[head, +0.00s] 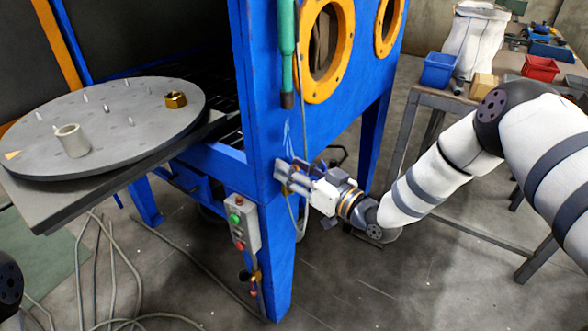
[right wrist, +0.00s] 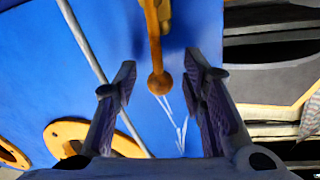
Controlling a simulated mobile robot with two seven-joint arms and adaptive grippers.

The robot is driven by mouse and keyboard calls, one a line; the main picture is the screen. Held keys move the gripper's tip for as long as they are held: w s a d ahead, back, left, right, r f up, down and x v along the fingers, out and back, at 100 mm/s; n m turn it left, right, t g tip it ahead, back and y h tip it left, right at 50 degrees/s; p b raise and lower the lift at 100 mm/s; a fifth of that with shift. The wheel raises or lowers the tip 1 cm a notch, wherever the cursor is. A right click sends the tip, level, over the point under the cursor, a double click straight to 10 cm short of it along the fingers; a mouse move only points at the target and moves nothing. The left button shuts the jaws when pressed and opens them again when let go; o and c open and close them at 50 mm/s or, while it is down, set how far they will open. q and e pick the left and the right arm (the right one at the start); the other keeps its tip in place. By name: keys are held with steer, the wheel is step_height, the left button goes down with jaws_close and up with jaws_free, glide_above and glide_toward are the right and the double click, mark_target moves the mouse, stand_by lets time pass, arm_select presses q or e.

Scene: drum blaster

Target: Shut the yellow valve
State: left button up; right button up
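The yellow valve handle (right wrist: 156,45) shows in the right wrist view as a yellow lever with a round knob at its end, in front of a blue panel. My right gripper (right wrist: 162,78) is open, with one finger on each side of the knob and visible gaps between. In the head view my right gripper (head: 281,175) is at the front blue post of the cabinet, and it largely hides the valve there. I cannot tell how far the knob is between the fingers in depth. My left gripper is out of view.
A control box (head: 242,222) with buttons hangs on the blue post below my right gripper. A grey turntable (head: 110,120) bears a white cup (head: 72,141) and a brass nut (head: 175,100). A workbench (head: 445,101) stands at right. Hoses lie on the floor.

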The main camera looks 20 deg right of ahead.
jaws_close()
